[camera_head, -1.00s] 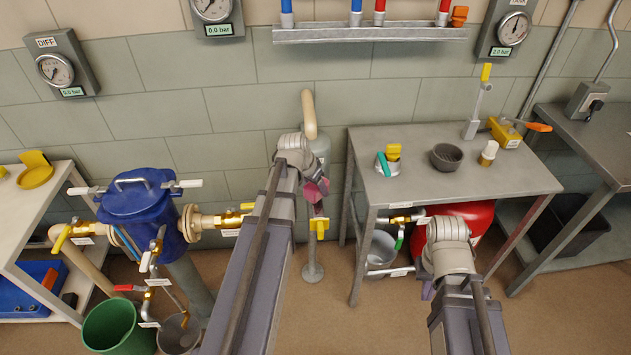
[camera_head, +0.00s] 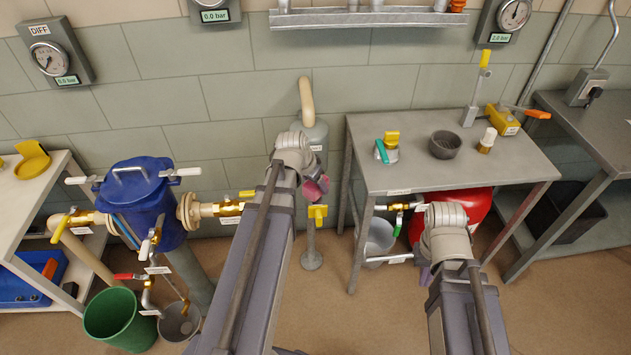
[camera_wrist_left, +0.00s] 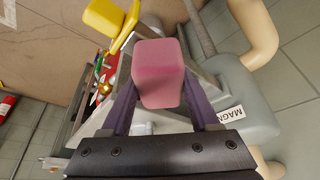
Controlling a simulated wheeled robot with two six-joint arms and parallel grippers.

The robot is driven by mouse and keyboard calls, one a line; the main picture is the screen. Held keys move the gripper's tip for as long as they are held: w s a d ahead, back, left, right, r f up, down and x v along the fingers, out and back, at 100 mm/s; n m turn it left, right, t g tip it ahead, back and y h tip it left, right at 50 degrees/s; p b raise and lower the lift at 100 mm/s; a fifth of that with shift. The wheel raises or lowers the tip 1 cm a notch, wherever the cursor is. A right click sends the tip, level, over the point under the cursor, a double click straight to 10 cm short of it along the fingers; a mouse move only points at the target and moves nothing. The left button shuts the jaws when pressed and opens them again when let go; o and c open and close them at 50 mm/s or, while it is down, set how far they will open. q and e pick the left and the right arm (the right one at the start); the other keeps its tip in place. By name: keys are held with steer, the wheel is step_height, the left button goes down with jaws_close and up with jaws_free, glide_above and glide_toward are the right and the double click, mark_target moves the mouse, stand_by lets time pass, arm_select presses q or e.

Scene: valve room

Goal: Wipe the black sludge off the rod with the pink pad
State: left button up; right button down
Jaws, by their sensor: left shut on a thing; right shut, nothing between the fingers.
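The pink pad (camera_wrist_left: 160,75) is held between the purple fingers of my left gripper (camera_wrist_left: 157,90), which is shut on it. In the head view the pad (camera_head: 316,188) shows at the end of my left arm, in front of a grey vessel (camera_head: 312,134). My right gripper (camera_head: 425,274) is mostly hidden behind its own wrist, low in front of the metal table; it is shut and empty. A thin grey upright bar with a yellow top (camera_head: 477,95) stands on that table. I cannot tell whether it is the rod, and no black sludge can be made out.
The metal table (camera_head: 440,180) holds a dark bowl (camera_head: 445,145), a yellow-and-green item (camera_head: 387,148) and a small white-capped bottle (camera_head: 487,141). A blue vessel (camera_head: 135,200) with valves stands left. A yellow valve handle (camera_head: 318,213) is just below the pad. Floor between is clear.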

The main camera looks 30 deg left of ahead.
mark_target(316, 190)
arm_select(q)
steer(key=shift+s+d, duration=0.45)
steer(key=shift+s, duration=0.35)
steer(key=shift+s+d, duration=0.45)
steer(key=shift+s, duration=0.3)
steer(key=shift+w+r, duration=0.1)
steer(key=shift+r, duration=0.05)
step_height(316, 190, up, 6)
steer(key=p, duration=0.6)
step_height(316, 190, up, 3)
steer(key=p, duration=0.3)
